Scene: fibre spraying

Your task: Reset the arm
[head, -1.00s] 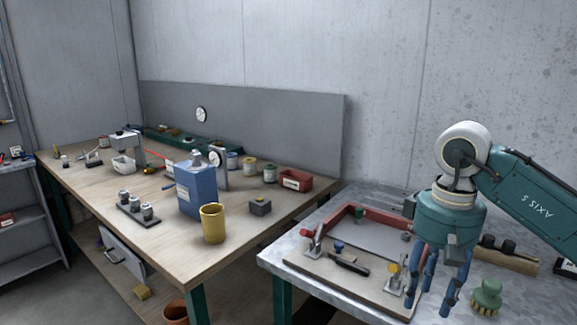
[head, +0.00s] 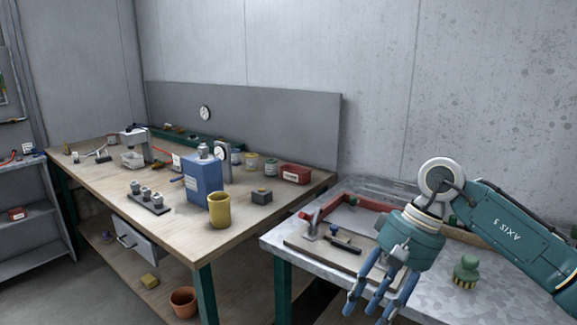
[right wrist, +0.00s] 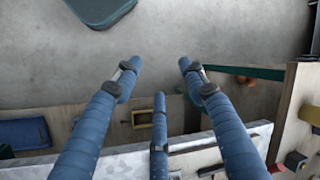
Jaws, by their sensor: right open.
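My right arm comes in from the right in the head view. Its teal gripper (head: 369,300) hangs with blue fingers pointing down, over the front edge of the metal-topped table (head: 440,265). The fingers are spread apart with nothing between them. In the right wrist view the same gripper (right wrist: 158,80) shows its blue fingers open and empty above the grey floor (right wrist: 200,30). My left gripper is not in view.
A board with a red frame (head: 375,204) lies on the metal table, partly hidden by my gripper. The wooden bench (head: 200,245) holds a blue can (head: 203,182) and a yellow cup (head: 219,211).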

